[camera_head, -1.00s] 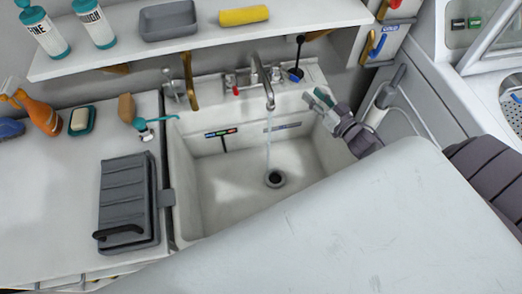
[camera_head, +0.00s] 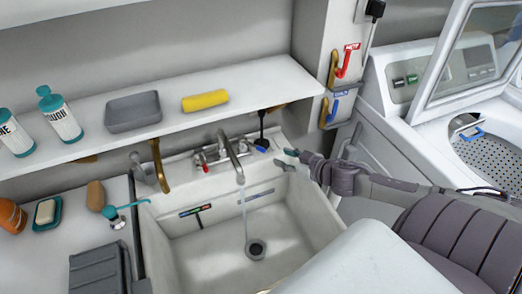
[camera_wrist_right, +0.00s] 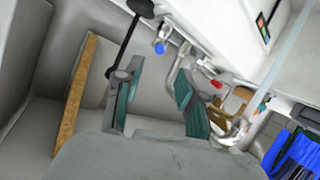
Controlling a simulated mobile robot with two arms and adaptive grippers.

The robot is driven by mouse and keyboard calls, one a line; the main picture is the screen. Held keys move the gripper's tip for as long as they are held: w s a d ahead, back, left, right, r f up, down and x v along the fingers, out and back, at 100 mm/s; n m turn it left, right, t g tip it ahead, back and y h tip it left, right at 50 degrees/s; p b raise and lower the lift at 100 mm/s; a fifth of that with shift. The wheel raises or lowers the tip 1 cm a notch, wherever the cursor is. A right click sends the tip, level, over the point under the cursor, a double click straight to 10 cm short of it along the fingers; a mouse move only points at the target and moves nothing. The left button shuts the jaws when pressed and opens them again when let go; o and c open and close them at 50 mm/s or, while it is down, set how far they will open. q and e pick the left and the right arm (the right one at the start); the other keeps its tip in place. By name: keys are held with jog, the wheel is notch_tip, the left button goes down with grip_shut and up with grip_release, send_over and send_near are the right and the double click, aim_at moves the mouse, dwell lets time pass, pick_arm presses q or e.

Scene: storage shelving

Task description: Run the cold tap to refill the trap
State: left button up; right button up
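The faucet (camera_head: 231,156) stands at the back of the white sink (camera_head: 205,262). A thin water stream (camera_head: 243,212) falls from its spout to the round drain (camera_head: 257,249). The blue cold handle (camera_head: 262,149) is on the right of the faucet, and the red handle (camera_head: 203,160) is on the left. My right gripper (camera_head: 285,159) is open and empty, just right of the blue handle. In the right wrist view the fingers are apart (camera_wrist_right: 156,103), with the blue handle's knob (camera_wrist_right: 159,48) beyond them. My left gripper is not in view.
A shelf (camera_head: 240,98) above the sink holds bottles, a grey tray (camera_head: 133,111) and a yellow sponge (camera_head: 205,100). A black plunger-like tool (camera_head: 262,122) stands close to the blue handle. An open washer (camera_head: 480,150) is at the right.

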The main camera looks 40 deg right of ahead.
aim_at(261, 148)
jog(key=x, duration=1.1)
jog(key=shift+w, duration=0.25)
grip_shut()
